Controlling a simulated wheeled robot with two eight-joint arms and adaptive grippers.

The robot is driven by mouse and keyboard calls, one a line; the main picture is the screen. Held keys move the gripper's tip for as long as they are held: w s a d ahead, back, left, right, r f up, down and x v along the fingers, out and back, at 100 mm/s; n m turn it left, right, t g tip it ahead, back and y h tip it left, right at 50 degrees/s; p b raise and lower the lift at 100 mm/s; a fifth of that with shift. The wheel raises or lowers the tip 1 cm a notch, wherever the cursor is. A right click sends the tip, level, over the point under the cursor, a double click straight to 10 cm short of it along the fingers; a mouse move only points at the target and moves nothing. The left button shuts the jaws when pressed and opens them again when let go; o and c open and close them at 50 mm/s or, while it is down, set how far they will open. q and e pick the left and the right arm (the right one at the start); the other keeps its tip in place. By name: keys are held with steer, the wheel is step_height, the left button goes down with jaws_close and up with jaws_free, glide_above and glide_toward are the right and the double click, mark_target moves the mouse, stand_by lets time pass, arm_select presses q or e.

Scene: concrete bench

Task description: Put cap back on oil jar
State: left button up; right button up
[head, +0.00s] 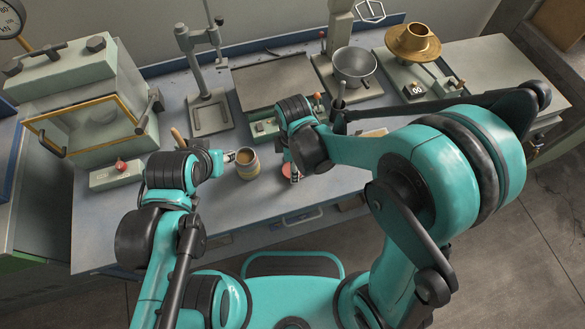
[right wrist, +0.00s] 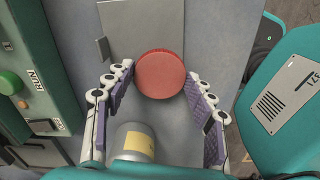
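The oil jar (head: 247,168) stands upright on the bench with its top uncovered and something brown inside. My left gripper (head: 230,162) is at the jar's left side; whether its fingers grip the jar cannot be made out. The red round cap (head: 287,170) lies to the right of the jar. In the right wrist view the cap (right wrist: 161,74) sits between and slightly beyond the fingertips of my right gripper (right wrist: 160,80). A pale cylinder with a yellow label (right wrist: 138,141), apparently the jar, shows below.
A green control box (head: 264,127) with buttons stands behind the jar. A stand (head: 207,112), a grey bowl (head: 354,65) and a brass-coloured piece (head: 413,42) are farther back. A glass-fronted cabinet (head: 85,110) is at the left. The bench front left is clear.

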steer(key=shift+c, duration=0.7)
steer(key=shift+r+p, duration=0.35)
steer(key=shift+r, duration=0.3)
steer(key=r, duration=0.1)
steer(key=r+p, duration=0.2)
steer(key=shift+s+d+r, duration=0.4)
steer(key=s+d+r+p, duration=0.4)
steer(key=s+d+r, duration=0.2)
steer(key=s+d, duration=0.1)
steer(key=shift+s+d, duration=0.15)
steer(key=shift+s, duration=0.2)
